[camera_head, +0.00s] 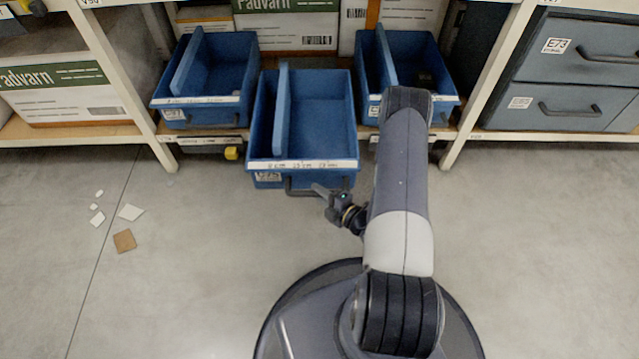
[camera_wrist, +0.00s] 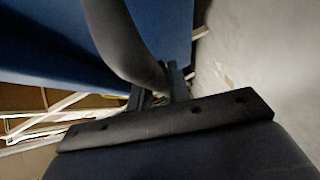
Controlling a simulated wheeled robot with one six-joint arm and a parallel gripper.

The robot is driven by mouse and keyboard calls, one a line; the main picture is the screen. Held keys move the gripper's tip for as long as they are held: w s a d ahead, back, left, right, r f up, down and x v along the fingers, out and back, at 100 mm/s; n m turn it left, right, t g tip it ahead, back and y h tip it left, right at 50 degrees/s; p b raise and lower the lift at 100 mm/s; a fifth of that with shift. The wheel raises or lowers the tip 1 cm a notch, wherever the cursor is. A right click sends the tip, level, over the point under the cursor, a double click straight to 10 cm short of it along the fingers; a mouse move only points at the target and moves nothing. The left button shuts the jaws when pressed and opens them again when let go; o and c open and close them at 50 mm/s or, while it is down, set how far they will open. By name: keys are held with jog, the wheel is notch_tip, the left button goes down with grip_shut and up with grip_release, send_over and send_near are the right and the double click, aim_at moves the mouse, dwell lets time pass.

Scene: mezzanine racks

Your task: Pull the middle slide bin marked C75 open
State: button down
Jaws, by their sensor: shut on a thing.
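The middle slide bin marked C75 (camera_head: 320,110) is blue, with a divider inside and a white strip along its front rim. It stands out from the shelf, further forward than the bins on either side. Its dark bar handle (camera_head: 305,190) runs across the lower front, below the label. My gripper (camera_head: 328,192) is shut on the handle near its right part. In the wrist view the fingers (camera_wrist: 160,95) close on the dark, curved handle (camera_wrist: 122,40), with the blue bin front (camera_wrist: 50,40) behind. The inside of the bin looks empty.
Blue bins stand left (camera_head: 213,75) and right (camera_head: 405,60) on the shelf. Grey drawers (camera_head: 570,75) stand far right, cartons (camera_head: 65,95) left. Several small scraps (camera_head: 125,240) lie on the floor at left. The floor in front of the bin is otherwise clear.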

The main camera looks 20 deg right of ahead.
jog(key=shift+s+a, duration=0.15)
jog(key=shift+s, duration=0.4)
jog(key=c, duration=1.3)
grip_release()
jog(key=shift+p+v, duration=1.3)
jog(key=shift+v, duration=4.05)
jog(key=shift+b+x, duration=1.3)
jog(key=shift+x, duration=4.1)
